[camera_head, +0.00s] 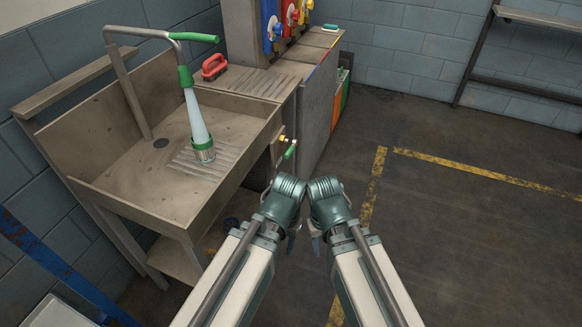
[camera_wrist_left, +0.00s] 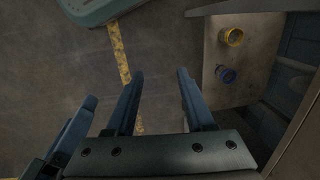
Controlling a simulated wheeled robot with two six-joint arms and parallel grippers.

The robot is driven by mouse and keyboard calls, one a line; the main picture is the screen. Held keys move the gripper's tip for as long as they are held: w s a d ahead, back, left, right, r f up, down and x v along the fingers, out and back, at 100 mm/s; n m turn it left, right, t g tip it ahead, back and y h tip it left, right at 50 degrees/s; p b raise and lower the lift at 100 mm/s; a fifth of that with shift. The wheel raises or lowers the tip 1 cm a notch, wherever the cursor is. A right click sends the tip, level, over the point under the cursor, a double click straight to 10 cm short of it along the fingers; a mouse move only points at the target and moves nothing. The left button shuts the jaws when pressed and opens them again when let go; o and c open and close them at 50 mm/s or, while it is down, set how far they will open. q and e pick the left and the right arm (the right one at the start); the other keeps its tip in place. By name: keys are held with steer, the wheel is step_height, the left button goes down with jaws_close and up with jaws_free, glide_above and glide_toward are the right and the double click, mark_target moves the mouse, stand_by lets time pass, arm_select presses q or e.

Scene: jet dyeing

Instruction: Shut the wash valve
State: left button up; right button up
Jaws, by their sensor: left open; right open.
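A grey-brown wash sink (camera_head: 92,187) stands at the left in the head view. On its right front side is a small brass fitting (camera_head: 282,138) with a green lever (camera_head: 290,150), which slants. A bent pipe over the basin carries a second green handle (camera_head: 195,37); a pale tapered tube (camera_head: 196,115) hangs from it. I cannot tell which green handle is the wash valve. My left gripper (camera_head: 290,243) is below the green lever, apart from it; its open, empty fingers show in the left wrist view (camera_wrist_left: 160,75). My right gripper (camera_head: 316,245) is beside it, fingertips partly hidden.
A red-handled brush (camera_head: 214,67) lies on the ribbed counter (camera_head: 250,84). Cabinets with coloured valves (camera_head: 292,14) stand behind. The dark floor (camera_head: 450,190) to the right is clear, with yellow lines (camera_head: 480,172). The left wrist view shows yellow (camera_wrist_left: 231,37) and blue (camera_wrist_left: 226,74) containers.

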arm_select(q)
step_height(320, 180, down, 19)
steer(key=w+a+b, duration=0.1)
steer(key=a+b, duration=0.1)
steer(key=b, duration=1.4)
steer(key=n+t+h+b, duration=0.6)
steer(key=n+t, duration=1.1)
steer(key=n, duration=1.7)
glide_toward(292, 146)
steer(key=shift+h, duration=0.4)
steer(key=x, duration=0.6)
steer(key=f+x, duration=0.1)
steer(key=x, duration=0.3)
steer(key=shift+a+p, duration=0.25)
steer(key=shift+p, duration=0.15)
